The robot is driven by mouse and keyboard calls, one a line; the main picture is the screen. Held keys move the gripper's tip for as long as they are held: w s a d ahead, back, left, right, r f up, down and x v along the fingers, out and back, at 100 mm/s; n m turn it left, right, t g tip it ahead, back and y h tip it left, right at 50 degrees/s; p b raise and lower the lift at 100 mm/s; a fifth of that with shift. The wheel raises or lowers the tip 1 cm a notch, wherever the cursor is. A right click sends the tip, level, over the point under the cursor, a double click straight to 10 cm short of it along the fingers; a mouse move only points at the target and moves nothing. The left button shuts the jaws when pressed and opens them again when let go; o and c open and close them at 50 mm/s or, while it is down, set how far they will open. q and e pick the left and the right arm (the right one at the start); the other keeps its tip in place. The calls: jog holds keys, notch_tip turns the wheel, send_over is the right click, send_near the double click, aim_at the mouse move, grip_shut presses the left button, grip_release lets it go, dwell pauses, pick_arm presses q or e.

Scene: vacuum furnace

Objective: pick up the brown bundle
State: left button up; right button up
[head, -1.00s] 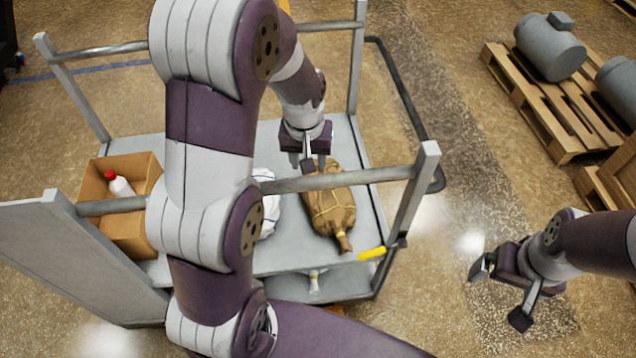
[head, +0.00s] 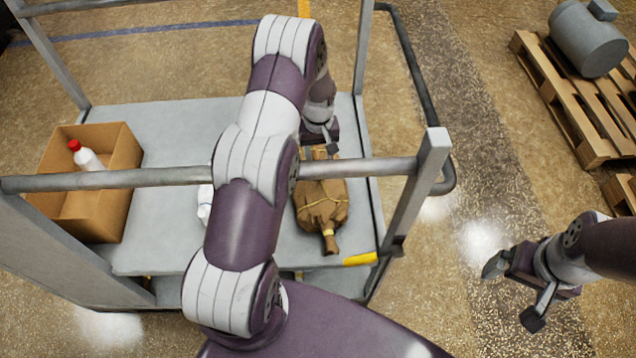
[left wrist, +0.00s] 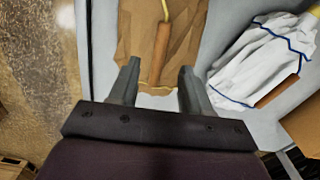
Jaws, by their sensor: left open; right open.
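The brown bundle (head: 322,207), tied with yellow cord, lies on the cart's grey top (head: 160,235), to the right. My left gripper (head: 322,150) is at its far end, partly hidden behind the cart's rail. In the left wrist view, the open fingers of the left gripper (left wrist: 157,82) are at the near edge of the brown bundle (left wrist: 135,45). A brown rod-like piece (left wrist: 160,55) on it points between the fingers. I cannot tell whether they touch. My right gripper (head: 512,292) is open and empty, off the cart's right side.
A white bundle (left wrist: 262,62) with blue cord lies beside the brown one, mostly hidden by my left arm in the head view. A cardboard box (head: 118,150) holds a white bottle with a red cap (head: 86,157). The rail (head: 110,179) crosses above the cart top.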

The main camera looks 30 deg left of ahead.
pick_arm(q)
jog(key=f, duration=0.3)
jog(key=f+p, duration=0.1)
jog(key=shift+w+f, duration=0.3)
jog(key=shift+f, duration=0.1)
jog(key=shift+s+a+f, duration=0.1)
jog(key=shift+f, duration=0.2)
grip_shut()
jog(key=shift+r, duration=0.15)
dwell(0.5)
